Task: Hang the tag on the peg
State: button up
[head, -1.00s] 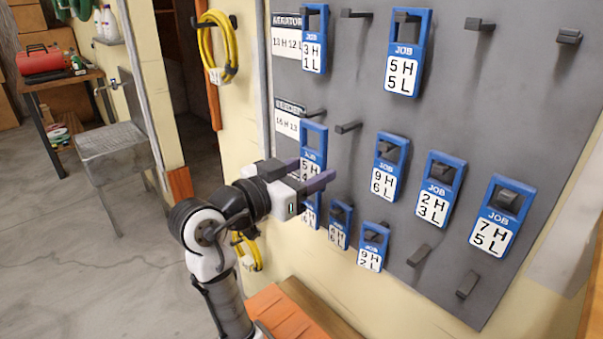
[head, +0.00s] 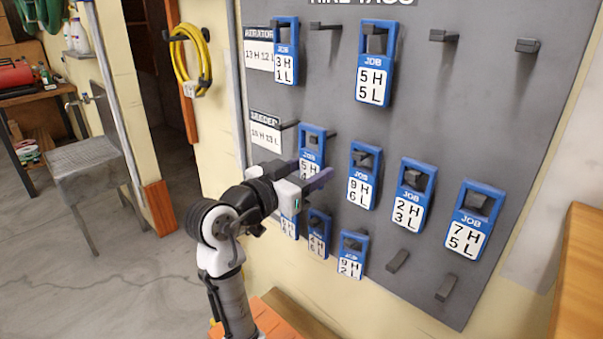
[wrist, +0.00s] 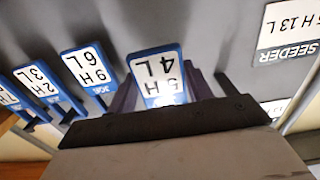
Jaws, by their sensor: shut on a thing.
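My gripper (head: 306,174) is shut on a blue job tag marked 5 H 4 L (head: 311,143), in front of the board's left side. In the head view the fingers cover the tag's lower part. Two bare middle-row pegs are close to the tag: one at its upper left (head: 289,124) and one at its upper right (head: 328,135). I cannot tell how far the tag stands from the board.
The grey board (head: 400,110) carries several other blue tags, including 3 H 1 L (head: 285,72), 5 H 5 L (head: 374,88) and 9 H 6 L (head: 361,188). A seeder label (head: 266,131) is at the left. Other bare pegs show, including one at the lower right (head: 398,260).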

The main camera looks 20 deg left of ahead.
jog(key=shift+x, duration=0.8)
jog(key=shift+w+f+b, duration=0.15)
jog(key=shift+f+b, duration=0.45)
jog(key=shift+f, duration=0.1)
jog(key=shift+d, duration=0.1)
jog(key=o, duration=1)
jog(key=shift+c, duration=0.5)
jog(key=v, duration=0.9)
dwell(0.5)
